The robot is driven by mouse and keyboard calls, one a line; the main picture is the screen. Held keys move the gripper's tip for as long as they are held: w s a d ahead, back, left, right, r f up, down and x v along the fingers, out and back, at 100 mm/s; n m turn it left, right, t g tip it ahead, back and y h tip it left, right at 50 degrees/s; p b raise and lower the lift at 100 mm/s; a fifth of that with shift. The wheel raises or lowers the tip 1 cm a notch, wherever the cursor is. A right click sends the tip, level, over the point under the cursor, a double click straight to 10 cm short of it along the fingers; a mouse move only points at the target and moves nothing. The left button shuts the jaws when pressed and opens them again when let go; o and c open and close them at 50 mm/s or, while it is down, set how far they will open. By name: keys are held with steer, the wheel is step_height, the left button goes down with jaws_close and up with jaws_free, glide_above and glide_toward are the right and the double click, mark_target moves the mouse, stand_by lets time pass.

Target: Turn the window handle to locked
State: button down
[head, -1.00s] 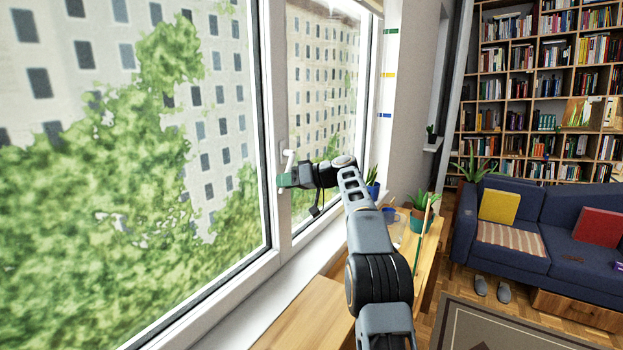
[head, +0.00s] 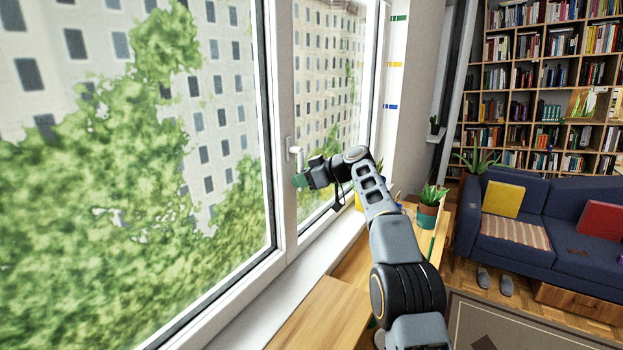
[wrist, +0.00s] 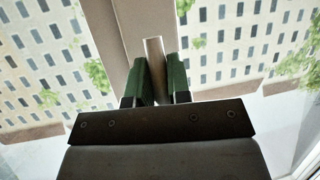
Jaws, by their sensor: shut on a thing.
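The window handle (head: 298,153) is a pale lever on the white window frame's upright. In the head view its upper part shows and it runs down towards my gripper (head: 300,180), which hides its lower part. In the wrist view the handle (wrist: 154,58) stands as a grey-silver bar between the two green fingers of my gripper (wrist: 161,82). The fingers are shut on it, one on each side. The handle looks roughly upright, pointing down; its exact angle is hard to tell.
The white window sill (head: 290,290) runs below, with a wooden bench top (head: 325,315) beside it. A potted plant (head: 428,210) stands right of my arm. A blue sofa (head: 520,240) and a bookshelf (head: 550,90) are farther right.

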steer(key=shift+r, duration=0.2)
steer(key=c, duration=1.5)
jaws_free()
steer(key=o, duration=0.4)
steer(key=shift+f, duration=0.15)
steer(key=b+v, duration=0.1)
steer(key=v, duration=1.2)
steer(key=shift+s+d+b, duration=0.25)
steer(key=shift+d+b, duration=0.05)
steer(key=shift+b, duration=0.1)
